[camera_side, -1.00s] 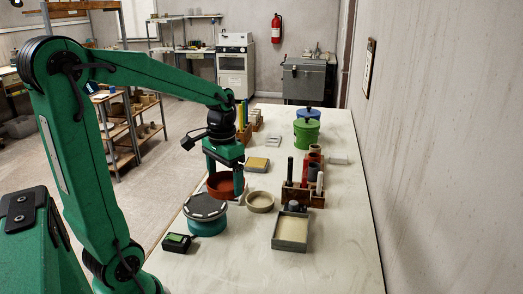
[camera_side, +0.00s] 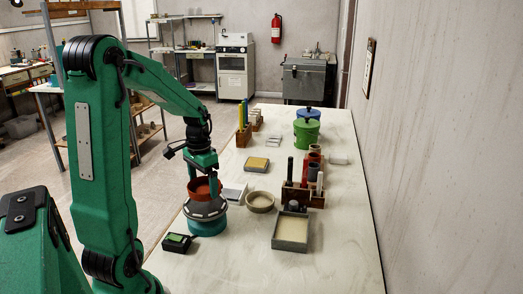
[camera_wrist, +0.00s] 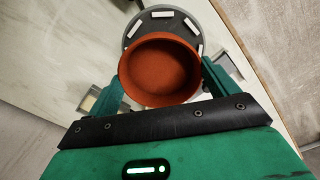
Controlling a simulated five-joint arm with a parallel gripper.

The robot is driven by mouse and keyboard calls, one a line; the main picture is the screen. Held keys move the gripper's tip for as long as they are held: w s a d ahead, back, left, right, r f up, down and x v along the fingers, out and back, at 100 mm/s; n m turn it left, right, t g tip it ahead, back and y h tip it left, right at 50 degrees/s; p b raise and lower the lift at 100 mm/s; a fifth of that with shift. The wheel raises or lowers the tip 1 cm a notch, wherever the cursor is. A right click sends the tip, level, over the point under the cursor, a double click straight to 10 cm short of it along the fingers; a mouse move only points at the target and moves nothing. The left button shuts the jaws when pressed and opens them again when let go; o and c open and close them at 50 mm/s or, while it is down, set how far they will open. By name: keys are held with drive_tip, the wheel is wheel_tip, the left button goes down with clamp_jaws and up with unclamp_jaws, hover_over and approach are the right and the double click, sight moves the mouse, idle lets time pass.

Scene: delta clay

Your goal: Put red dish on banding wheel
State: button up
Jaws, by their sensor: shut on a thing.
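The red dish (camera_side: 203,189) is gripped across its sides by my gripper (camera_side: 204,182). In the wrist view the dish (camera_wrist: 160,69) sits between my two green fingers (camera_wrist: 165,82), with its open top facing the camera and its inside empty. The banding wheel (camera_side: 206,213) has a teal base and a dark grey top with pale marks round its edge. The dish is over the wheel's top in the side view; I cannot tell whether it touches. In the wrist view the wheel's disc (camera_wrist: 161,14) shows behind the dish, which hides much of it.
A beige bowl (camera_side: 260,202) stands right of the wheel, with a white flat item (camera_side: 234,192) behind. A small dark device (camera_side: 177,243) is at front left. A grey tray (camera_side: 291,231) and a tool rack (camera_side: 303,194) stand further right.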

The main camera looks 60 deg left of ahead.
sight(203, 190)
drive_tip(key=shift+a+f, duration=0.2)
drive_tip(key=shift+a, duration=0.1)
drive_tip(key=shift+f, duration=0.1)
drive_tip(key=shift+f, duration=1.9)
drive_tip(key=shift+f, duration=0.15)
drive_tip(key=o, duration=0.9)
wheel_tip(203, 190, up, 12)
drive_tip(key=shift+r, duration=0.2)
